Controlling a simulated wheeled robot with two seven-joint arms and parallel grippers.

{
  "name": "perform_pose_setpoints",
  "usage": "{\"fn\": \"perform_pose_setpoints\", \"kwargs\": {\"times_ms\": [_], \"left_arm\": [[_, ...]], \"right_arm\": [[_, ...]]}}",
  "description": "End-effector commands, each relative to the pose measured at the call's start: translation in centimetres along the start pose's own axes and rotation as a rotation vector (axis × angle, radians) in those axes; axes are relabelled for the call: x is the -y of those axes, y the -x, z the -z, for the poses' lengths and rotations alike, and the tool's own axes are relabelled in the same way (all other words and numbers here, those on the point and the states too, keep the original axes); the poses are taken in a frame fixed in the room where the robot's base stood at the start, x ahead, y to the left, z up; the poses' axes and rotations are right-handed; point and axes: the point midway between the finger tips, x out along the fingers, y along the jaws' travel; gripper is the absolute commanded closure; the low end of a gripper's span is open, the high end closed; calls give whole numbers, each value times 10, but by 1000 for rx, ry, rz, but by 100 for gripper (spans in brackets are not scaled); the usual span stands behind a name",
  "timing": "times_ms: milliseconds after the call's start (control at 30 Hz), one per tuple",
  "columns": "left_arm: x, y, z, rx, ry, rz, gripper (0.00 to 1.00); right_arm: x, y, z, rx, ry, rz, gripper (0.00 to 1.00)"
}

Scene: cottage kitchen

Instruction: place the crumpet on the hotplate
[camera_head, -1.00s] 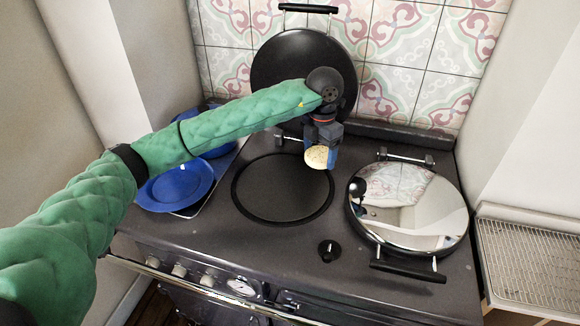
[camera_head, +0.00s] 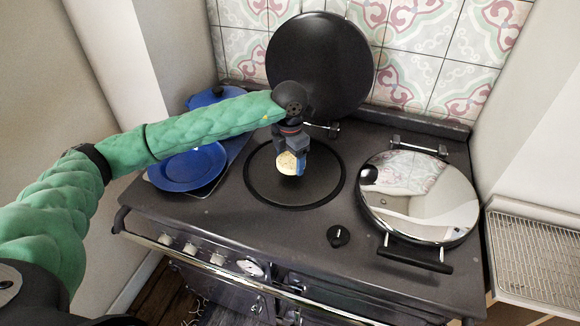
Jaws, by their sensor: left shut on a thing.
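The crumpet (camera_head: 286,163) is a small pale, round piece with a browned face. My left gripper (camera_head: 296,160) is shut on it and holds it over the left, uncovered hotplate (camera_head: 315,186). The hotplate is a dark round disc set in the stove top. The crumpet appears tilted on edge; whether its lower edge touches the hotplate I cannot tell. The arm and gripper hide part of the hotplate's far side. My right gripper is out of view.
The hotplate's black lid (camera_head: 318,65) stands raised behind it. A shiny closed lid (camera_head: 420,200) covers the right hotplate. A black knob (camera_head: 338,236) sits on the stove top. Blue plates (camera_head: 187,168) lie at the left. A wire rack (camera_head: 535,258) is at the far right.

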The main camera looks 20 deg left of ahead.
Motion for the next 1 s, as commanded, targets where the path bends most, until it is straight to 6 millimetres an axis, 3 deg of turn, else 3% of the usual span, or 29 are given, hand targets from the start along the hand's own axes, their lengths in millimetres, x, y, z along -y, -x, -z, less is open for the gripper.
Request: {"fn": "perform_pose_setpoints", "kwargs": {"times_ms": [167, 300, 833, 867, 900, 967, 1000], "left_arm": [[1, -21, 1, -3, 0, 1, 38], [0, -37, 0, -2, 1, 1, 38], [0, -40, 0, -1, 0, 0, 38], [0, -40, 0, -1, 0, 0, 24], [0, -40, 0, -1, 0, 0, 16], [0, -40, 0, -1, 0, 0, 4], [0, -40, 0, -1, 0, 0, 4]], "right_arm": [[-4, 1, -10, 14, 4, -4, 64], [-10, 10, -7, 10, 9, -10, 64], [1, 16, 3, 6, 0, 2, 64], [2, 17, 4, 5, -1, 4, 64], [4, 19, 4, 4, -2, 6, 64], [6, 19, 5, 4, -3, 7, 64], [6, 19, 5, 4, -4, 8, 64]]}}
